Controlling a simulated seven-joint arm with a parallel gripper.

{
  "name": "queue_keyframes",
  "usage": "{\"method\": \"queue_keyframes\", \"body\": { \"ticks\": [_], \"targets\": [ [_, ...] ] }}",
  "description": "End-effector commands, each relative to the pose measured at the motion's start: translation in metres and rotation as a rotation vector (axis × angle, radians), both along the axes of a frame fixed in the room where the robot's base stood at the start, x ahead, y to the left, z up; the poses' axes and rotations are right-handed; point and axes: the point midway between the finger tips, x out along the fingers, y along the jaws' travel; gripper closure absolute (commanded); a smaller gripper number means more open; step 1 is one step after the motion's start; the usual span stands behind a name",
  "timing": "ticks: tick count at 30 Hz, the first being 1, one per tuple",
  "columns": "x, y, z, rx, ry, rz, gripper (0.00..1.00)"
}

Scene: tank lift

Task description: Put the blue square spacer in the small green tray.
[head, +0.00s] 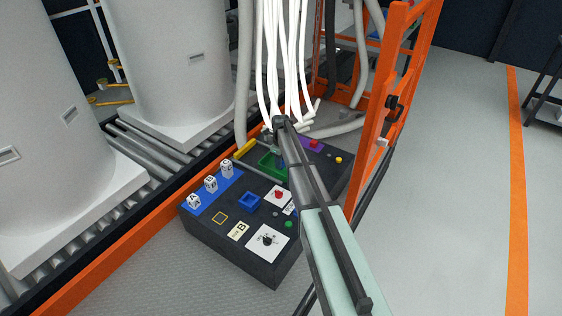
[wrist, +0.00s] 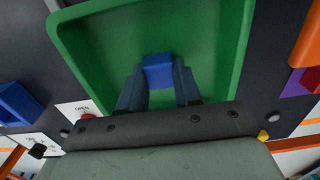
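The blue square spacer (wrist: 158,72) sits between the two fingers of my gripper (wrist: 159,86), which touch it on both sides. In the wrist view it shows against the floor of the small green tray (wrist: 75,48). I cannot tell whether it touches the tray floor. In the head view the green tray (head: 267,164) is on the dark panel, partly hidden by my arm. My gripper (head: 281,163) is over the tray there, with a bit of blue showing at its tip.
A blue square tray (head: 249,201) and a blue strip with lettered white blocks (head: 211,184) are on the panel (head: 262,268). A red button (head: 278,195), a knob (head: 267,240) and a purple piece (head: 316,143) are near. White hoses (head: 285,60) hang behind; an orange frame (head: 372,125) stands right.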

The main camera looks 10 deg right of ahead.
Motion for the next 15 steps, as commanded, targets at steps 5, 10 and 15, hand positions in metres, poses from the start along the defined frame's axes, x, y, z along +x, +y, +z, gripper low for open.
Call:
{"method": "queue_keyframes", "body": {
  "ticks": [5,10,15],
  "targets": [
    [0.0001,-0.0001,0.0,0.0,0.0,0.0,0.51],
    [0.0,0.0,0.0,0.0,0.0,0.0,0.42],
    [-0.0001,-0.0001,0.0006,0.0,0.0,0.0,0.42]
  ]
}}
